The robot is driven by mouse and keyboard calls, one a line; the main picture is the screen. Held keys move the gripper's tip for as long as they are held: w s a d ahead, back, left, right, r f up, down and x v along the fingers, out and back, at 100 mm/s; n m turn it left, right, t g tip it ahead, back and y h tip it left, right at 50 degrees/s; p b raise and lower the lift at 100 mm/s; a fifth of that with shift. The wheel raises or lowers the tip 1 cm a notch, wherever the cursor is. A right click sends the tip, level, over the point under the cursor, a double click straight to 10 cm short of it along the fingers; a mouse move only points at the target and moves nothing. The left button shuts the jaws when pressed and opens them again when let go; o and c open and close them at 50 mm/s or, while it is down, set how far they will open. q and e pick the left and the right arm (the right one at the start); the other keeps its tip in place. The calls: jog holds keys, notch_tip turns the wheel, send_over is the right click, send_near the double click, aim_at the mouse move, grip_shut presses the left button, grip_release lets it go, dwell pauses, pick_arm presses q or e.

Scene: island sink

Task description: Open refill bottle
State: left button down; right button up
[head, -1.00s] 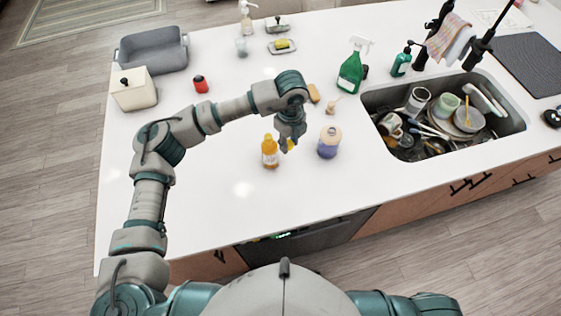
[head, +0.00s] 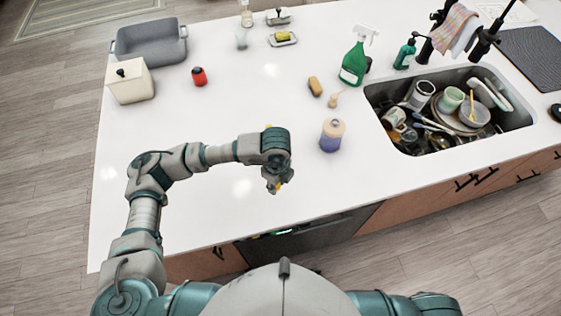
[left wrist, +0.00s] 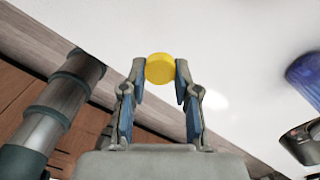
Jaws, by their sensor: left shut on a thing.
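My left gripper (head: 274,188) is shut on a small round yellow cap-like piece, which shows between the fingertips in the left wrist view (left wrist: 160,68). The gripper is near the counter's front edge. A purple bottle with a pale beige top (head: 331,136) stands upright to its right and farther back; its purple side shows at the right of the left wrist view (left wrist: 304,76). The yellow-orange bottle is hidden behind my left arm, apart from a yellow bit (head: 267,127) above it. My right gripper is out of view.
The white counter (head: 225,95) is clear around the left arm. A brown sponge (head: 315,86), wooden brush (head: 334,100) and green spray bottle (head: 354,65) stand beyond the purple bottle. The sink (head: 400,150) full of dishes is at right. A red can (head: 199,76) stands at left.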

pick_arm(q)
jog(key=shift+s+a+f+n+b, duration=0.15)
jog(key=shift+s+a+f, duration=0.25)
jog(key=shift+s+f, duration=0.25)
jog(key=shift+s+a+f+n+b, duration=0.15)
jog(key=shift+s+a+f, duration=0.25)
jog(key=shift+s+f, duration=0.2)
jog(key=shift+s+a+f, duration=0.1)
jog(key=shift+a, duration=0.1)
jog(key=p, duration=0.2)
send_over(255, 166)
jog(key=s, duration=0.1)
jog(key=shift+d+f, duration=0.25)
jog(key=shift+f, duration=0.4)
jog(key=shift+w+a, duration=0.2)
jog(key=shift+a, duration=0.05)
jog(key=f, duration=0.3)
jog(key=shift+w+a+p, duration=0.3)
jog(key=shift+a, duration=0.05)
jog(key=shift+d+f, duration=0.1)
jog(key=shift+f, duration=0.2)
jog(key=shift+d, duration=0.15)
jog(key=shift+f, duration=0.1)
